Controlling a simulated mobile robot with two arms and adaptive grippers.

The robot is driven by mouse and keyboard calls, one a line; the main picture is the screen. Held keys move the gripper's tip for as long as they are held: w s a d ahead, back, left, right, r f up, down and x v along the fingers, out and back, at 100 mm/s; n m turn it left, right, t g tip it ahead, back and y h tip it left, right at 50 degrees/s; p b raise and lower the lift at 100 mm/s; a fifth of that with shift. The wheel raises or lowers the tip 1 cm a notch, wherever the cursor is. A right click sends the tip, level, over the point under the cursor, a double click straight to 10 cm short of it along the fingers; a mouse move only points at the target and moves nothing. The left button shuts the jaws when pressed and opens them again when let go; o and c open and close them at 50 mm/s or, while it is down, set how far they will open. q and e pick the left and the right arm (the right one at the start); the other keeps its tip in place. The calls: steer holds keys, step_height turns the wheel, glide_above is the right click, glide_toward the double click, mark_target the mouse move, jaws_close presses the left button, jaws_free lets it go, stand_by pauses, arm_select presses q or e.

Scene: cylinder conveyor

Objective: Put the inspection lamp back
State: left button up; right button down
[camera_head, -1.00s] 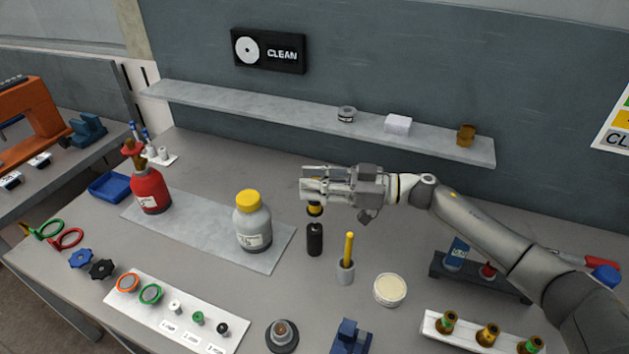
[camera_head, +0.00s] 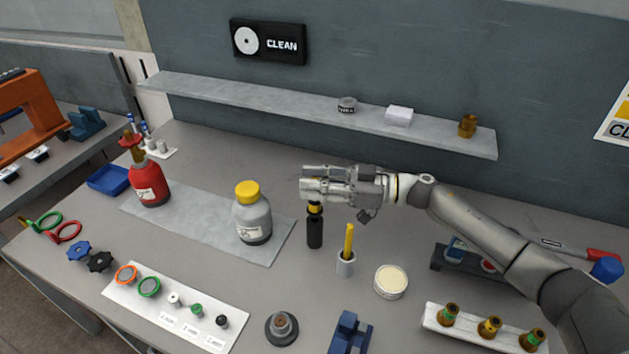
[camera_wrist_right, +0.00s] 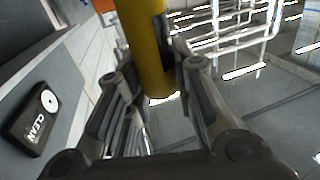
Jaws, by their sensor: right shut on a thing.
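The inspection lamp appears to be the yellow cylinder (camera_wrist_right: 142,40) held upright between the fingers in the right wrist view. In the head view only its short yellow lower part (camera_head: 315,208) shows below my right gripper (camera_head: 306,184). My right gripper is shut on it; the fingers also show in the wrist view (camera_wrist_right: 152,78). A black upright cylindrical holder (camera_head: 315,234) stands on the table directly beneath. The lamp's lower end is at the holder's mouth; how far it is inside cannot be told. My left gripper is not in view.
A grey cup with a yellow stick (camera_head: 346,264) stands close at the right of the holder. A grey bottle with yellow cap (camera_head: 252,218) is to the left. A round pale-topped dish (camera_head: 391,281) is front right. A wall shelf (camera_head: 280,112) runs behind.

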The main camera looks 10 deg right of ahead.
steer(key=shift+f+b, duration=0.75)
steer(key=shift+f, duration=0.75)
steer(key=c, duration=1.1)
jaws_free()
steer(key=shift+c, duration=0.2)
step_height(320, 180, up, 6)
steer(key=p, duration=0.6)
steer(key=shift+p, duration=0.3)
steer(key=shift+f, duration=0.15)
